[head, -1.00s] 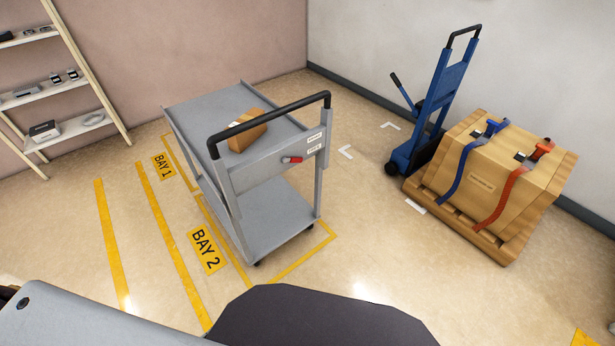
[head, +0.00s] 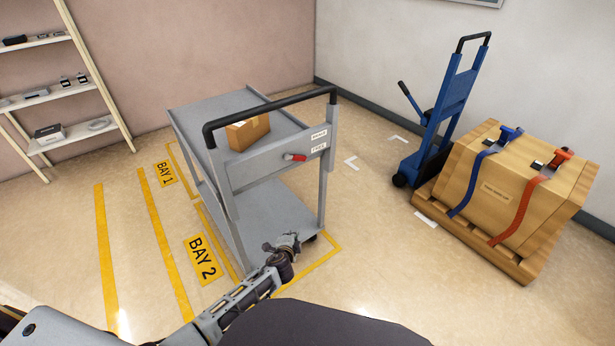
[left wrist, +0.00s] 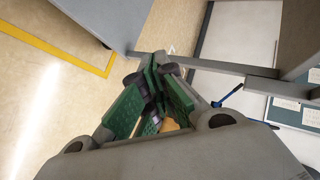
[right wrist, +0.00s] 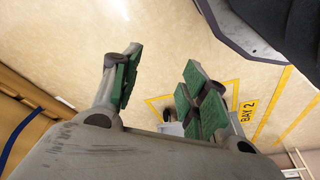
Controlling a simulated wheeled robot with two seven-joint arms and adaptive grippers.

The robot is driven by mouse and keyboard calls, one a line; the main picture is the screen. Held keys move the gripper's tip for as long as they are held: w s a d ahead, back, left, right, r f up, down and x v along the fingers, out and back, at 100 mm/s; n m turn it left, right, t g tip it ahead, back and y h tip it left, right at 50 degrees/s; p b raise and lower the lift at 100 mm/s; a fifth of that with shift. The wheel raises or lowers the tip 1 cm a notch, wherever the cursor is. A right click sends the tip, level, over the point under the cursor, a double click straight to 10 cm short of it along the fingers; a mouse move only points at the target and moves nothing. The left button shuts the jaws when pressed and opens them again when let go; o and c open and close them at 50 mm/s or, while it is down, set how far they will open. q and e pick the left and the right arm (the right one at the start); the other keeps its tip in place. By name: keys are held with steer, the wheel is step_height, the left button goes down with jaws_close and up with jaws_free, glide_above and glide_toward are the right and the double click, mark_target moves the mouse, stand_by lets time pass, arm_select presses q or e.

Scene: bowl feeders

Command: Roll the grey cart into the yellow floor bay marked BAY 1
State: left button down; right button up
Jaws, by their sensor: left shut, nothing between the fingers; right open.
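The grey two-shelf cart (head: 265,205) stands upright over yellow floor lines, with its black push handle (head: 270,112) toward me. A red lever (head: 296,157) is on its end panel beside small labels. The BAY 1 label (head: 164,173) is on the floor left of the cart, farther away than the BAY 2 label (head: 201,257). My left gripper (head: 288,242) is shut and empty, low in front of the cart's near end; its fingers also show together in the left wrist view (left wrist: 152,85). Contact with the cart cannot be told. My right gripper (right wrist: 160,70) is open and empty, outside the head view.
A cardboard box (head: 248,131) lies on the cart's top shelf. A blue hand truck (head: 445,110) and a strapped crate (head: 515,190) on a pallet stand at right. A shelf rack (head: 75,130) is at left. Floor between cart and hand truck is clear.

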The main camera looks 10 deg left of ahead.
arm_select(q)
steer(key=w+d+r+m+t+b, duration=0.1)
steer(key=w+d+r+t+b, duration=0.1)
steer(key=r, duration=0.7)
steer(key=w+d+r+m+t+b, duration=0.2)
steer(key=w+d+r+t+b, duration=0.1)
steer(key=r, duration=0.6)
steer(key=shift+w+d+r+t+b, duration=0.35)
steer(key=shift+d+t+b, duration=0.15)
steer(key=shift+b, duration=0.55)
arm_select(e)
step_height(320, 180, up, 12)
steer(key=a, duration=0.1)
steer(key=shift+f+t+y, duration=0.25)
steer(key=shift+t+y, duration=0.05)
steer(key=shift+t, duration=0.1)
steer(key=shift+a, duration=0.15)
